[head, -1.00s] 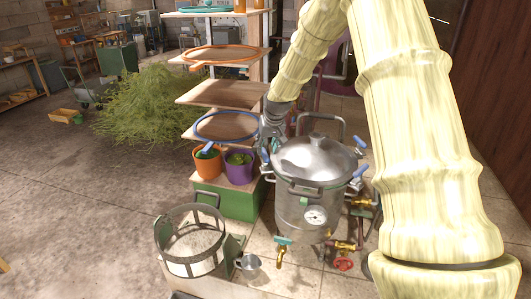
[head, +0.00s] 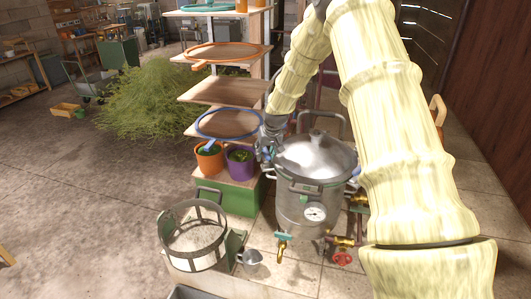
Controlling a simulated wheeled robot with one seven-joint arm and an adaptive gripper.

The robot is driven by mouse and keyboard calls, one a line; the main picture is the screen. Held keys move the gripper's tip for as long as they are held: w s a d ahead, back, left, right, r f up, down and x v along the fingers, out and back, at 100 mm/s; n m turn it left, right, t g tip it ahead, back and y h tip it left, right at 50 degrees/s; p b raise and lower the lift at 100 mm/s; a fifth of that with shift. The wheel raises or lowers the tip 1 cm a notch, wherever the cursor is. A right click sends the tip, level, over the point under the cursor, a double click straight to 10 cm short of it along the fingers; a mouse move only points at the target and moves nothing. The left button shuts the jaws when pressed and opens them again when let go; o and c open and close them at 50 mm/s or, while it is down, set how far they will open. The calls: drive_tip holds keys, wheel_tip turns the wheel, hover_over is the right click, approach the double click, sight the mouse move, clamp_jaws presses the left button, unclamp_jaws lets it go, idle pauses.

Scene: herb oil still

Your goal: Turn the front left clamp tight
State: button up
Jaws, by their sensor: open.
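The steel still pot (head: 300,211) stands at centre right with its domed lid (head: 313,157) on. Blue-handled clamps sit around the lid's rim. One blue clamp handle (head: 354,172) shows at the right rim. My gripper (head: 268,153) is at the left rim of the lid, pointing down, open. The clamps on that left side are close to my fingers and mostly hidden by them; I cannot tell whether the fingers touch the front left one. How tight that clamp is cannot be seen.
A red valve wheel (head: 342,258) and a teal tap handle (head: 283,236) stick out low at the pot's front. A wire-framed basket (head: 191,250) and a metal cup (head: 250,261) stand front left. Wooden shelves (head: 223,91) and orange and purple pots (head: 240,165) stand close behind left.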

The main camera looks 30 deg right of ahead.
clamp_jaws()
drive_tip(key=shift+m, duration=0.3)
drive_tip(key=m+h+b, duration=0.1)
drive_tip(key=m+b, duration=0.1)
drive_tip(key=m, duration=0.1)
drive_tip(key=shift+f+g, duration=0.1)
drive_tip(key=shift+g, duration=0.2)
drive_tip(key=m+h+b, duration=0.1)
drive_tip(key=m, duration=0.1)
drive_tip(key=m+g+h+b, duration=0.1)
drive_tip(key=m, duration=0.2)
drive_tip(key=shift+s, duration=0.1)
drive_tip(key=m+g, duration=0.1)
drive_tip(key=m, duration=0.1)
drive_tip(key=m+g+b, duration=0.1)
drive_tip(key=m, duration=0.2)
drive_tip(key=shift+s+h, duration=0.1)
drive_tip(key=shift+h, duration=0.2)
drive_tip(key=m+g+b, duration=0.1)
drive_tip(key=m, duration=0.3)
drive_tip(key=shift+s+r+m+g+b, duration=0.1)
drive_tip(key=shift+r+m+g+b, duration=0.1)
drive_tip(key=shift+m+g+b, duration=0.2)
drive_tip(key=c, duration=0.9)
unclamp_jaws()
drive_tip(key=shift+d, duration=0.1)
